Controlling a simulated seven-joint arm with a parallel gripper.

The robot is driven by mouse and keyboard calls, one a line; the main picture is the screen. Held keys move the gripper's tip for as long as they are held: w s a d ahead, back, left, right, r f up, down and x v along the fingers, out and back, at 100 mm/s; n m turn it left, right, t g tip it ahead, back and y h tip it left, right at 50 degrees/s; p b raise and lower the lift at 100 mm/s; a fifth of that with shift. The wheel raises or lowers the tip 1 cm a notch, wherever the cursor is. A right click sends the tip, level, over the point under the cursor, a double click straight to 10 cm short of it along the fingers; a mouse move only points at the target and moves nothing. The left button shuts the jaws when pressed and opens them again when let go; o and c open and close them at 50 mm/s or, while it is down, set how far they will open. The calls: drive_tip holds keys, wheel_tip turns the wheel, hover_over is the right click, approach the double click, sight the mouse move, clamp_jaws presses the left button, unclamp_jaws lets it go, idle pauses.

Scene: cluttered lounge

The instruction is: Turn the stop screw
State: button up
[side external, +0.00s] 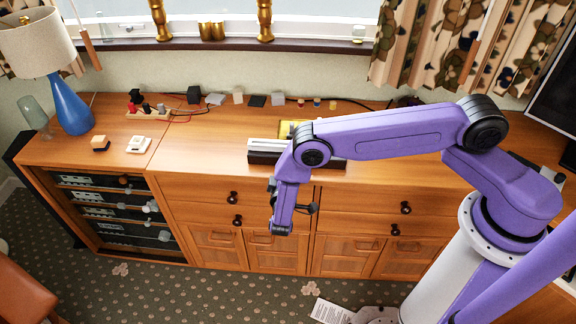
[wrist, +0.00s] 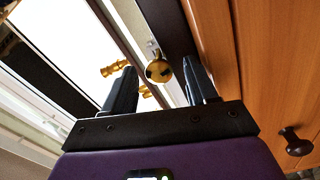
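The stop screw (wrist: 159,70) appears in the wrist view as a round brass head with dark marks on its face. It sits by the edge of a dark bar (wrist: 160,25). My gripper (wrist: 163,82) is open, with one dark finger on each side of the screw head in the picture. Visible gaps separate the head from both fingers, and I cannot tell the depth between them. In the side external view, a black and silver rail-like device (side external: 262,152) lies on the sideboard, partly hidden by my arm. The screw is not visible there.
The wooden sideboard top (side external: 205,150) is clear left of the device. A yellow object (side external: 287,130) sits behind it. A blue lamp (side external: 70,105), a power strip (side external: 148,112) and small blocks stand farther left and back. Drawer knobs (side external: 233,197) project from the front.

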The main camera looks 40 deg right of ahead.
drive_tip(key=v, duration=1.7)
drive_tip(key=shift+s+a+r, duration=0.1)
drive_tip(key=w+d+n, duration=0.4)
drive_tip(key=n, duration=0.3)
drive_tip(key=w+d+n, duration=0.3)
drive_tip(key=d+n, duration=0.1)
drive_tip(key=n, duration=0.2)
drive_tip(key=w+d+n, duration=0.4)
drive_tip(key=n, duration=0.3)
drive_tip(key=shift+w+n, duration=0.3)
idle(0.4)
